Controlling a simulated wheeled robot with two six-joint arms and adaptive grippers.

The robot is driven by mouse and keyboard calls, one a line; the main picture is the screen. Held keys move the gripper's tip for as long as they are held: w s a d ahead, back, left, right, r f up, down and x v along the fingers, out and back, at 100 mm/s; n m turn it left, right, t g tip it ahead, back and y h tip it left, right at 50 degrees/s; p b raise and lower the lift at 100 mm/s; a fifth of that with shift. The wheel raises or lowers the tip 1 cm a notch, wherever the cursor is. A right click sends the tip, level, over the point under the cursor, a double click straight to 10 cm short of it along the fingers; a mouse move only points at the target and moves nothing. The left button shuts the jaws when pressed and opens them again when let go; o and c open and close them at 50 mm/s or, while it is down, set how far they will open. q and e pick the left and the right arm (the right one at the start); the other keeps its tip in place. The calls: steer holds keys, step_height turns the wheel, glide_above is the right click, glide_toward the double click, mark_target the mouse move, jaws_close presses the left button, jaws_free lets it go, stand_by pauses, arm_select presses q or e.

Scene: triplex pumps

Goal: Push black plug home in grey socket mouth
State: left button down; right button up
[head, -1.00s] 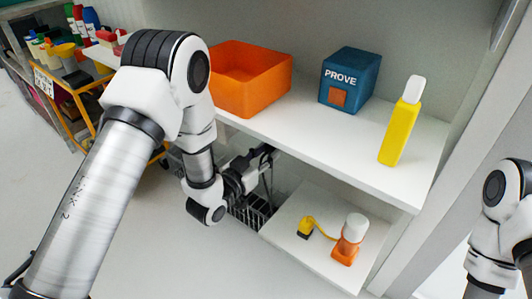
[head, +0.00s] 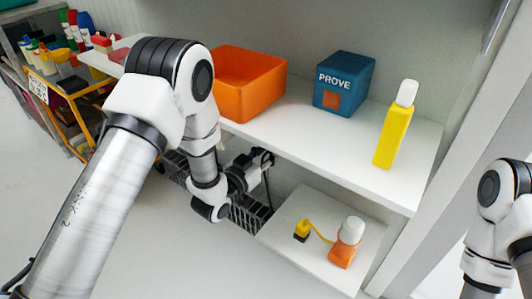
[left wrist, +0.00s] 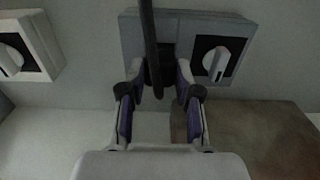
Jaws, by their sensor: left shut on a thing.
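In the left wrist view the grey socket (left wrist: 132,38) is on the wall ahead, with a dark mouth in its middle and a white knob on a black square at its right. My left gripper (left wrist: 160,80) is shut on the black plug (left wrist: 162,72), directly in front of the mouth. A dark cable (left wrist: 148,20) runs upward across the socket. The plug overlaps the mouth, so I cannot tell how deep it sits. In the head view my left gripper (head: 264,156) is under the upper shelf; the socket is hidden there. My right gripper is out of view.
The upper shelf (head: 300,140) holds an orange bin (head: 250,95), a blue PROVE box (head: 343,83) and a yellow bottle (head: 394,135). The lower shelf (head: 290,215) holds a small yellow-black item (head: 302,231) and an orange-white one (head: 346,242). Another knob unit (left wrist: 30,45) is left of the socket.

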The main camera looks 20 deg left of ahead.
arm_select(q)
steer(key=shift+w, duration=0.15)
steer(key=c, duration=0.7)
jaws_free()
steer(key=v, duration=1.2)
steer(key=shift+d, duration=0.1)
